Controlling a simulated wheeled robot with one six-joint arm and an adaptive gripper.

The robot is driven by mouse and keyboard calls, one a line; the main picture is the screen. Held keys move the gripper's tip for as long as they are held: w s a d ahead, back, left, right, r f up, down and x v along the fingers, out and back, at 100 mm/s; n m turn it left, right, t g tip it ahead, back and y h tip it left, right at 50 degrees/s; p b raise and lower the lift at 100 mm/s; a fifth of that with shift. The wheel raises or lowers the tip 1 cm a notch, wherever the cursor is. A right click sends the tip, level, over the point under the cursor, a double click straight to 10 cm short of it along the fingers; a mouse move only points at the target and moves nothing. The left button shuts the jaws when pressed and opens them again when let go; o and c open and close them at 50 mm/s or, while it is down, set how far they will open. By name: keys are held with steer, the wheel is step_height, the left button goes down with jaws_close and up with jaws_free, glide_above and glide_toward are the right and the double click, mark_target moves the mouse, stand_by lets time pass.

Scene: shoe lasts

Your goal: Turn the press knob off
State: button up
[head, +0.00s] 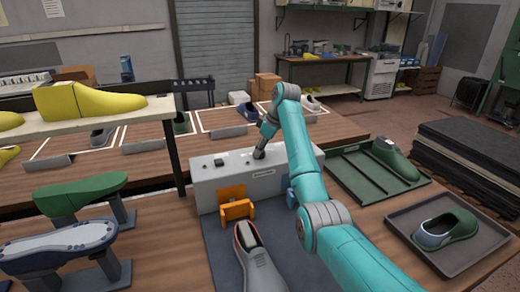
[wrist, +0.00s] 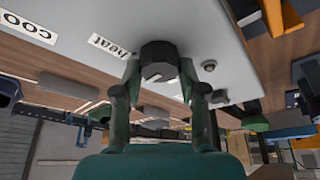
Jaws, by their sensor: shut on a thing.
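The press is a pale box (head: 210,187) in the middle of the head view, with an orange part (head: 235,205) on its front. Its knob is dark and faceted in the wrist view (wrist: 158,52), standing on the press's pale panel (wrist: 225,35). Labels reading "COO…" and "heat" are to its left there. My gripper (wrist: 160,72) has a finger on each side of the knob and is shut on it. In the head view my gripper (head: 260,150) reaches the press top, and the knob's pointing direction cannot be told.
A grey shoe (head: 258,268) lies on a dark mat (head: 215,245) before the press. A green tray (head: 350,175) with a green last (head: 395,158) is to the right, beside a grey tray (head: 475,255) with a shoe. A shelf with yellow lasts (head: 85,100) stands left.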

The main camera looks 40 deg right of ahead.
steer(key=n+g+y, duration=0.1)
steer(key=n, duration=0.3)
steer(key=shift+d+n+g+y, duration=0.15)
steer(key=shift+n+g, duration=0.25)
steer(key=shift+n, duration=0.55)
steer(key=shift+a+n+g+y, duration=0.15)
steer(key=shift+n+g, duration=0.25)
steer(key=shift+n, duration=0.55)
steer(key=shift+d+f+n, duration=0.1)
steer(key=shift+n, duration=0.2)
steer(key=o, duration=1.1)
steer(key=shift+o, duration=0.2)
steer(key=v, duration=1.2)
